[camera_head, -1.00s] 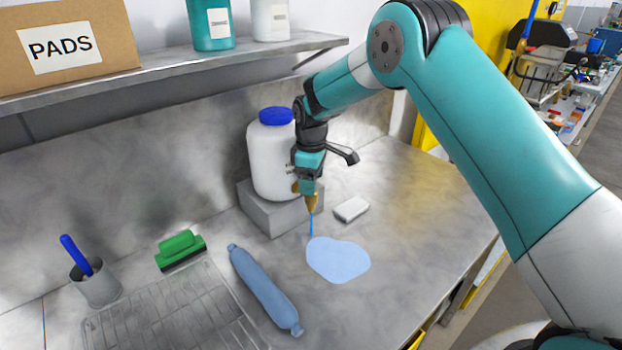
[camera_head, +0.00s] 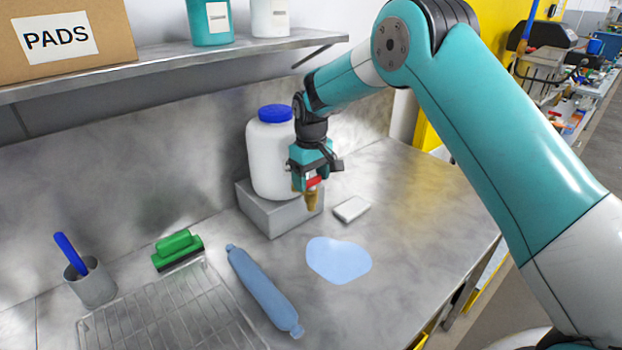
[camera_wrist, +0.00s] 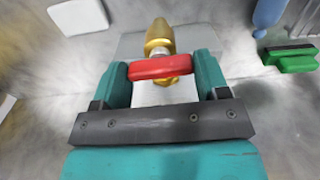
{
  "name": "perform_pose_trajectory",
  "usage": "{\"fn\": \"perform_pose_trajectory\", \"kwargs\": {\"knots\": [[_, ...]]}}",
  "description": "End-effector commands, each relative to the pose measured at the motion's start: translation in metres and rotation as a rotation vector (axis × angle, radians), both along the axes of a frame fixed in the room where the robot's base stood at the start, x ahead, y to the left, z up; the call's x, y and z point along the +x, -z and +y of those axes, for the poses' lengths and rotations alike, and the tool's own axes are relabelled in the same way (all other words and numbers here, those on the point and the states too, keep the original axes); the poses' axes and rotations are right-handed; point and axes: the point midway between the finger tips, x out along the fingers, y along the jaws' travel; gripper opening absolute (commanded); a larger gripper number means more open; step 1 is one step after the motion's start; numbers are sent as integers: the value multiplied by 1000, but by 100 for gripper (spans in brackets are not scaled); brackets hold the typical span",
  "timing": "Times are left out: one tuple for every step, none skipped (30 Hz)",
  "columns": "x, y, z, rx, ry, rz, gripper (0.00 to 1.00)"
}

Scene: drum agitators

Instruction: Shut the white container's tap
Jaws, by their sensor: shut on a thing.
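The white container (camera_head: 267,160) with a blue cap stands upright on a grey block (camera_head: 270,212) against the back wall. Its brass tap (camera_head: 309,198) points down at the front and also shows in the wrist view (camera_wrist: 158,38). My gripper (camera_head: 313,180) is at the tap, and in the wrist view its teal fingers (camera_wrist: 163,75) are shut on the red tap handle (camera_wrist: 160,67), which lies crosswise between them. No stream shows below the spout. A blue puddle (camera_head: 338,260) lies on the bench below. My gripper hides part of the container's front.
A white block (camera_head: 351,209) lies right of the tap. A shelf (camera_head: 200,65) overhangs the back.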

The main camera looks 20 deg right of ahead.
Motion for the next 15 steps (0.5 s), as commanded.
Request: {"fn": "perform_pose_trajectory", "kwargs": {"knots": [[1, -1, 0, 0, 14, -3, 44], [1, -1, 0, 0, 21, -3, 44], [1, -1, 0, 0, 30, -3, 44], [1, -1, 0, 0, 36, -3, 44], [1, -1, 0, 0, 40, -3, 44], [1, -1, 0, 0, 44, -3, 44], [1, -1, 0, 0, 47, -3, 44], [1, -1, 0, 1, 49, -4, 44], [1, -1, 0, 1, 51, -4, 44], [1, -1, 0, 1, 51, -4, 44], [1, -1, 0, 1, 52, -4, 44], [1, -1, 0, 1, 52, -4, 44], [1, -1, 0, 1, 52, -4, 44], [1, -1, 0, 1, 52, -4, 44], [1, -1, 0, 1, 52, -4, 44]]}}
